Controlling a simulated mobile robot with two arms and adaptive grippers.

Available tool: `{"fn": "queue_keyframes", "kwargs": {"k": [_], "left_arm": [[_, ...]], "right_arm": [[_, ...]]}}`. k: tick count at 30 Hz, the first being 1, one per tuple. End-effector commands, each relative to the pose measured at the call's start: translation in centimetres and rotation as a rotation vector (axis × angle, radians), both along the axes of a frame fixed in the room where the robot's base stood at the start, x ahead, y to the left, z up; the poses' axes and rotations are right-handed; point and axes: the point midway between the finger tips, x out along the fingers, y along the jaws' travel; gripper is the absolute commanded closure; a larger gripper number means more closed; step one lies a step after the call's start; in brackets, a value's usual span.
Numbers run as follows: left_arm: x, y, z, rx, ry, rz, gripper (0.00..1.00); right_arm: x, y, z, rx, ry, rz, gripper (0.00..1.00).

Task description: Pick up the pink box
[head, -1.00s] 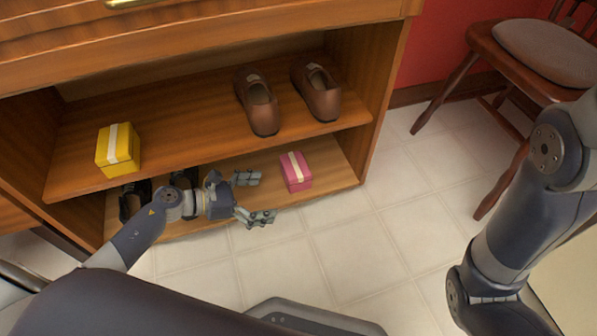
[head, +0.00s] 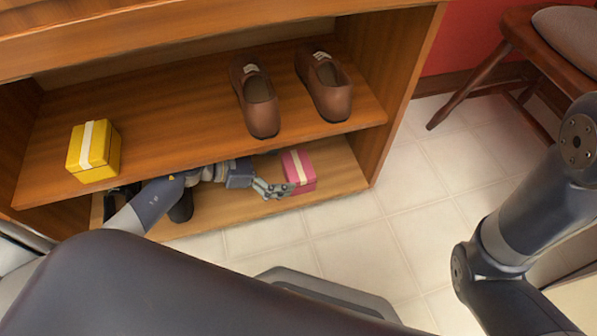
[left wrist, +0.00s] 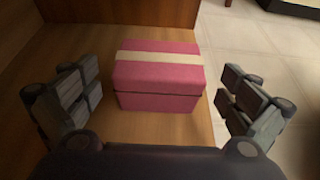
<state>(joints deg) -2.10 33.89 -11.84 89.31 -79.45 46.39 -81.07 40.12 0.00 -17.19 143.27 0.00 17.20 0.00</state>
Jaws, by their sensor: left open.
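The pink box (head: 301,170) with a cream band sits on the lower shelf of the wooden cabinet, near its right end. In the left wrist view the pink box (left wrist: 158,80) lies ahead between the open fingers, with a gap on both sides. My left gripper (head: 274,188) is open and empty, just left of the box at the lower shelf; it also shows in the left wrist view (left wrist: 155,105). One of its fingers is partly hidden in the head view. My right gripper is out of view; only part of my right arm shows.
The upper shelf (head: 190,125) hangs above my left gripper and holds a yellow box (head: 94,150) and brown shoes (head: 256,98). Dark shoes (head: 181,207) stand on the lower shelf behind my left forearm. A wooden chair (head: 500,58) is at the right. Floor before the cabinet is clear.

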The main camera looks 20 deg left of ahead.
Motion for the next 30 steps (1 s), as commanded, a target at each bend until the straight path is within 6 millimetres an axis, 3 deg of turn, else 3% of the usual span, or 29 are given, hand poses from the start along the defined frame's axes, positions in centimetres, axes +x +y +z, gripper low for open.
{"fn": "queue_keyframes", "kwargs": {"k": [7,18,24,30], "left_arm": [[1.9,-2.8,-1.2,-0.004,-0.001,-0.001,0.00],[2.4,-3.5,-1.3,-0.002,0.001,0.001,0.00],[2.4,-3.5,-1.3,-0.002,0.001,0.001,0.45],[2.4,-3.5,-1.2,-0.002,0.000,0.000,0.48]], "right_arm": [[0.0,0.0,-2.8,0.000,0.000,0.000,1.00],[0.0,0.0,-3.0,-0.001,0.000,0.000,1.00],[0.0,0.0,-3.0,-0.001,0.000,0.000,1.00],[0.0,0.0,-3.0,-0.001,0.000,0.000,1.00]]}}
